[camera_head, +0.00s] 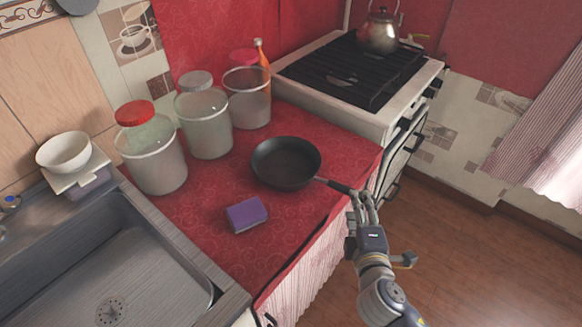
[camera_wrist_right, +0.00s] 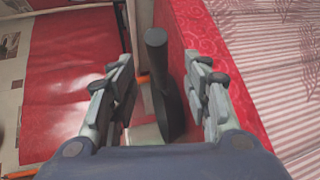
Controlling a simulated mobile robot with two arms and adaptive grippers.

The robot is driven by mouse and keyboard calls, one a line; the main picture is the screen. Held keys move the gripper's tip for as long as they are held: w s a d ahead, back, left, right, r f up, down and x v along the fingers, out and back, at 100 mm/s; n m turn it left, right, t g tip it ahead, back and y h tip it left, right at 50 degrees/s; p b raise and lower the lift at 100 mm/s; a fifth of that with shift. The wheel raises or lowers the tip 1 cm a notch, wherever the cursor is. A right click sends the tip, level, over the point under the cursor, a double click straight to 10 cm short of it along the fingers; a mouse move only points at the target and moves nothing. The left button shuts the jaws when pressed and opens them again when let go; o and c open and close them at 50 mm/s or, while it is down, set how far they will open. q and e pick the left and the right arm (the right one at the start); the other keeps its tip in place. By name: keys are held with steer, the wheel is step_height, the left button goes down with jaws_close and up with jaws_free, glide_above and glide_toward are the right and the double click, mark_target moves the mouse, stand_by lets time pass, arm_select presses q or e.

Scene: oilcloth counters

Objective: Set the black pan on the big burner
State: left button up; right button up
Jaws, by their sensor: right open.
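The black pan (camera_head: 286,162) sits on the red counter, with its handle (camera_head: 338,186) pointing toward the lower right, past the counter's edge. My right gripper (camera_head: 362,200) is at the handle's end. In the right wrist view the handle (camera_wrist_right: 165,95) stands between the two open fingers of my right gripper (camera_wrist_right: 160,65), with gaps on both sides. The stove (camera_head: 300,75) is behind the pan, with a dark grate (camera_head: 350,75) over its top. Which burner is the big one cannot be told. My left gripper is not in view.
A metal kettle (camera_head: 379,32) stands at the stove's back right. Several lidded jars, including a red-lidded one (camera_head: 152,160), line the wall left of the pan. A purple sponge (camera_head: 246,214) lies in front. The sink (camera_head: 110,265) is at the lower left.

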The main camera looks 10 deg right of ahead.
steer(key=x, duration=0.3)
steer(key=shift+w+d, duration=0.1)
steer(key=shift+w, duration=0.05)
jaws_close()
steer(key=shift+w+r, duration=0.1)
steer(key=shift+r, duration=0.1)
